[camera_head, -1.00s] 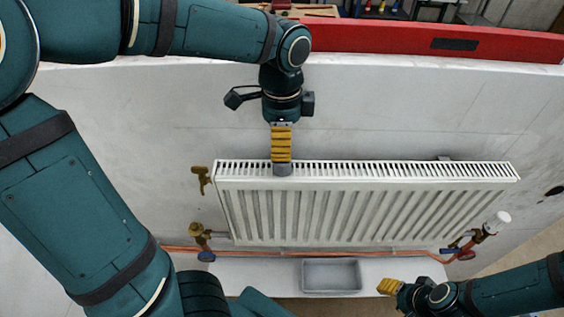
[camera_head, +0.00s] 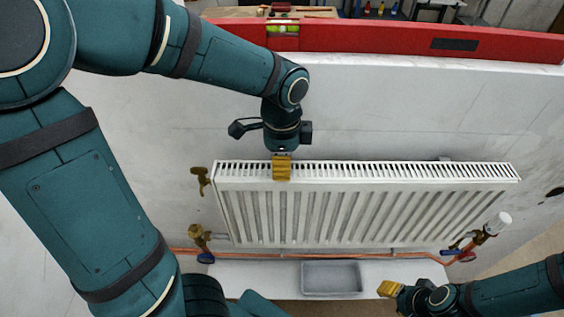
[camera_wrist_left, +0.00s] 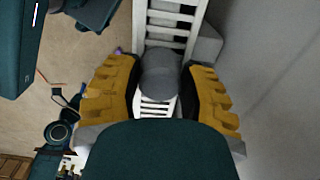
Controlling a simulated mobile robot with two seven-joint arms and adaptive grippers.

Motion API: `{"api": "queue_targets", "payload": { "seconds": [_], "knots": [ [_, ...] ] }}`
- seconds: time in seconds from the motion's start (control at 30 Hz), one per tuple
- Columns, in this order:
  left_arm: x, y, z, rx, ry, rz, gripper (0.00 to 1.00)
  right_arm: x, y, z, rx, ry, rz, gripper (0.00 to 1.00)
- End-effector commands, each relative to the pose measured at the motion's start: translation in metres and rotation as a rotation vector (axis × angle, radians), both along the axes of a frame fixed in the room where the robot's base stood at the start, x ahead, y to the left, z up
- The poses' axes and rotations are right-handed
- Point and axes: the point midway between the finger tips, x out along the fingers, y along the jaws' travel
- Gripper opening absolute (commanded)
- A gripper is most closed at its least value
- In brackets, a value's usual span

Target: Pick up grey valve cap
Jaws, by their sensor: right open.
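The grey valve cap (camera_wrist_left: 160,78) stands on the top grille of the white radiator (camera_head: 360,205), near its left end. My left gripper (camera_head: 282,172) points straight down at that place, and its yellow fingers hide the cap in the head view. In the left wrist view the left gripper's fingers (camera_wrist_left: 160,90) stand on either side of the cap, very close to it. I cannot tell whether the pads touch it. My right gripper (camera_head: 390,289) is open and low at the right, away from the radiator.
A grey tray (camera_head: 331,293) lies on a white ledge below the radiator. Brass valves (camera_head: 198,236) and copper pipes sit at the radiator's lower corners. A red level (camera_head: 450,44) lies along the wall top. A brass key (camera_head: 201,180) is at the radiator's upper left.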

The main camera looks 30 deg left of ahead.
Motion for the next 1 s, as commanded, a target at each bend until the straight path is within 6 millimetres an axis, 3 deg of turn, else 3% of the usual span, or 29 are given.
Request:
{"api": "queue_targets", "payload": {
  "seconds": [0.47,0.8,1.0],
  "knots": [
    [0.001,0.0,0.008,-0.002,-0.003,0.001,0.23,0.0,0.0,0.001,0.0,0.0,0.0,0.47],
    [0.001,0.0,0.07,-0.002,-0.005,0.001,0.23,0.0,-0.001,0.011,0.002,0.0,0.0,0.47],
    [0.001,0.0,0.094,0.0,-0.001,0.002,0.23,0.0,-0.001,0.013,0.002,0.0,0.0,0.47]
  ]
}}
